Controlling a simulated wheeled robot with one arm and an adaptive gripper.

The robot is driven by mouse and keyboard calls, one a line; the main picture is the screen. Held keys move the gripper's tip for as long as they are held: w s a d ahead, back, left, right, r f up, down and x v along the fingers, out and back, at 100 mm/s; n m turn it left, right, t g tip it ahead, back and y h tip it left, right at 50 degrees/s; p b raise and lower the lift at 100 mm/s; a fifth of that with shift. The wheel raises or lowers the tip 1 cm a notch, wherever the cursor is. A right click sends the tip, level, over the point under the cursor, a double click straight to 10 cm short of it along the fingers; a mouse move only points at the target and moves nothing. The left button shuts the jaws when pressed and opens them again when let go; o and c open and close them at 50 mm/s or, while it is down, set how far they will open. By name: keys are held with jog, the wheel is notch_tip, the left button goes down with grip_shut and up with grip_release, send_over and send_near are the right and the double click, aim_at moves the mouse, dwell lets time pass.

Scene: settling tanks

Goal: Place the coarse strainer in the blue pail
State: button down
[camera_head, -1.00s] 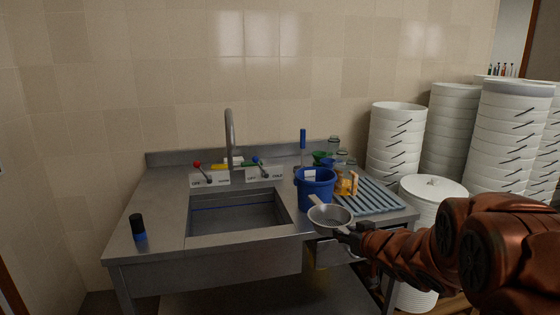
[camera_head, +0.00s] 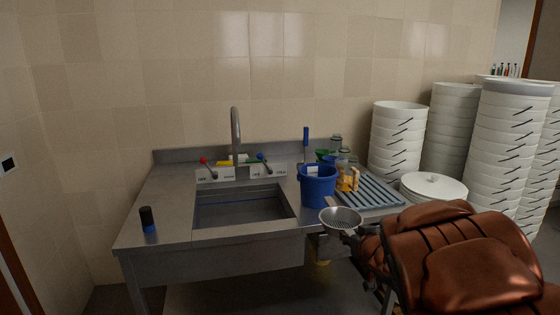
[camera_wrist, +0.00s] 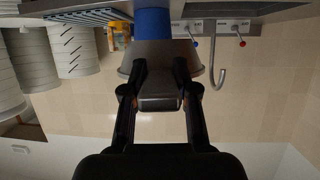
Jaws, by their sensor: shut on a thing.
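The coarse strainer (camera_head: 341,219) is a round grey metal bowl with a perforated mesh and a short tab handle. My gripper (camera_head: 352,236) is shut on its near rim and holds it in the air in front of the counter's front edge. In the wrist view the strainer (camera_wrist: 163,55) sits between the fingers of my gripper (camera_wrist: 160,75). The blue pail also shows in the wrist view (camera_wrist: 153,23), partly hidden by the strainer.
A sink basin (camera_head: 240,207) with a tall faucet (camera_head: 235,130) lies left of the pail. A ribbed drainboard (camera_head: 372,192), jars (camera_head: 345,158) and an orange item (camera_head: 349,180) stand right of it. White bucket stacks (camera_head: 398,135) fill the right. A dark bottle (camera_head: 147,219) stands front left.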

jog(key=shift+w+f+m+h, duration=0.15)
jog(key=shift+m+h, duration=1.05)
jog(key=shift+h, duration=0.3)
jog(key=shift+s+a+r+m+h, duration=0.25)
jog(key=shift+r+m+h, duration=0.2)
jog(key=shift+m+h, duration=0.25)
jog(key=shift+s+a+r+m+h, duration=0.2)
jog(key=shift+r+m+h, duration=0.25)
jog(key=shift+m+h, duration=0.2)
